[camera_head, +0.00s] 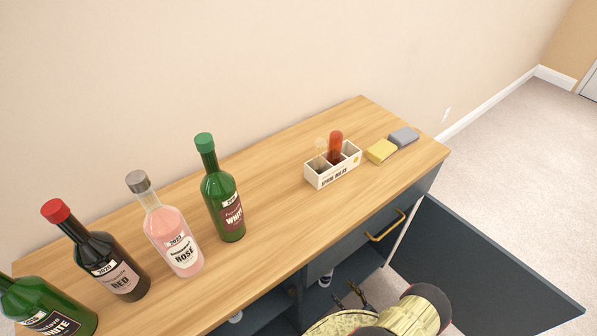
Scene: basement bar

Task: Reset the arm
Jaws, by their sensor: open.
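My arm comes in at the bottom of the head view, low in front of the open cabinet (350,210). My gripper (351,296) shows small and dark at the cabinet's opening, below the countertop. Its fingers stand apart, with nothing seen between them. My arm hides part of the gripper and of the cabinet's lower inside.
On the wooden top stand several wine bottles, including a green-capped one (223,195) and a rosé (174,235). A white caddy (326,178), a yellow sponge (381,151) and a grey one (404,137) are farther right. An open dark door (490,265) juts out beside my arm.

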